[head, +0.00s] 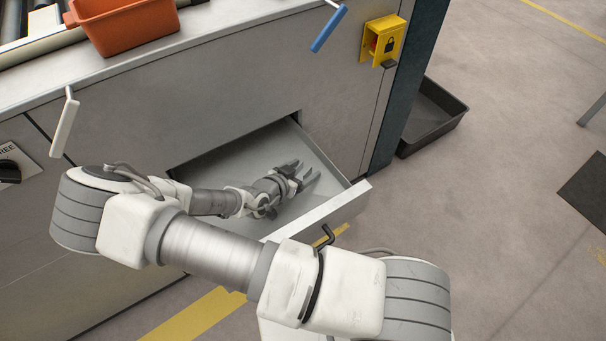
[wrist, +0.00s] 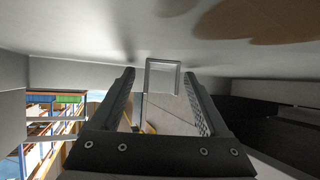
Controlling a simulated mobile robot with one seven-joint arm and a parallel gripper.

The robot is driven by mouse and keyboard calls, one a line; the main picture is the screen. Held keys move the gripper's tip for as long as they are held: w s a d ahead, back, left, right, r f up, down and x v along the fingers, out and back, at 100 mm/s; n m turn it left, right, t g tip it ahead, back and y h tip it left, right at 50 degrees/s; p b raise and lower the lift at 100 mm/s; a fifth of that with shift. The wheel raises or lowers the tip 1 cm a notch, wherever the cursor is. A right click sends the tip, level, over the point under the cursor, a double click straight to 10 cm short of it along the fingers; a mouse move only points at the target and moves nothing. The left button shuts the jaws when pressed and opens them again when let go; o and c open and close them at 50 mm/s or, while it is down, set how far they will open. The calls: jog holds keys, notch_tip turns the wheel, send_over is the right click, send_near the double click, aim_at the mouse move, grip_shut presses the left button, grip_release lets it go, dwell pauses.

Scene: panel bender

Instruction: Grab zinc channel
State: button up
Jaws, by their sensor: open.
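My gripper (head: 307,169) is inside an open grey drawer (head: 320,213), low over its floor, with its two fingers spread and nothing between them at the tips that I can make out in the head view. In the wrist view, a small pale grey U-shaped piece (wrist: 163,61), which looks like the zinc channel seen end-on, lies against the drawer floor, at the top of that picture. It appears between and beyond the open fingertips (wrist: 159,75), apart from both. I cannot make out the channel in the head view.
The drawer's walls and front panel surround my gripper closely. An orange bin (head: 125,30) stands on the machine top. A blue handle (head: 329,28) and a yellow lock box (head: 383,40) are above the drawer. A black tray (head: 432,118) lies on the floor to the right.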

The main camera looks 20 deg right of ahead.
grip_shut()
dwell(0.3)
